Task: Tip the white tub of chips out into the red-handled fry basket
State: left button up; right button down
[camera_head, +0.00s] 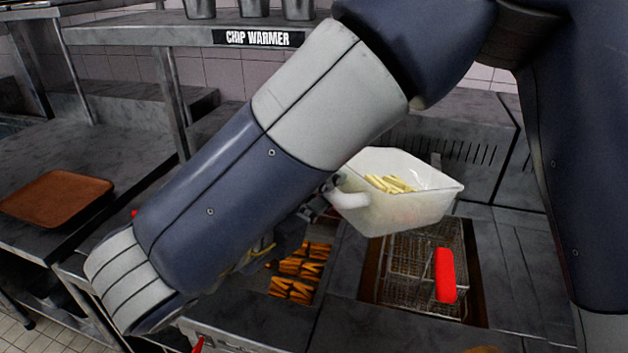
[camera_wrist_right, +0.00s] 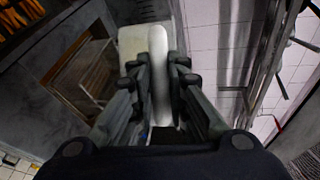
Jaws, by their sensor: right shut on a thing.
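The white tub (camera_head: 405,213) is held in the air above and slightly behind the red-handled fry basket. Pale chips (camera_head: 392,184) show inside it; it looks close to upright, perhaps a little tilted. My right gripper (camera_head: 322,203) is shut on the tub's white handle; the handle stands between the fingers in the right wrist view (camera_wrist_right: 159,75). The wire fry basket (camera_head: 400,262) sits in a fryer well, its red handle (camera_head: 445,275) toward the front. I see no chips in the part of the basket that shows. My left gripper is not in view.
Another well with browned orange food (camera_head: 292,285) lies left of the basket, partly behind my arm. A brown tray (camera_head: 55,198) is on the left counter. The chip warmer shelf (camera_head: 180,34) holds metal containers. A vented steel backsplash stands behind the tub.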

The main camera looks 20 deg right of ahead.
jog(key=r+p, duration=0.1)
jog(key=d+r+y+p, duration=0.1)
jog(key=r+p, duration=0.1)
jog(key=shift+w+g, duration=0.1)
jog(key=shift+g, duration=0.3)
jog(key=w+d+r+m+g+y+p, duration=0.35)
jog(key=d+r+y+p, duration=0.5)
jog(key=d+p, duration=0.55)
jog(key=w+d+f+g+y+p, duration=0.1)
jog(key=w+d+y, duration=0.2)
jog(key=d, duration=0.6)
jog(key=w+d+f+m+g+y+p, duration=0.1)
jog(key=w+d+y+p, duration=0.1)
jog(key=d+y, duration=0.3)
jog(key=shift+w+d+f+g, duration=0.25)
jog(key=shift+w+d, duration=0.65)
jog(key=shift+d, duration=1.5)
jog(key=shift+d+r, duration=0.1)
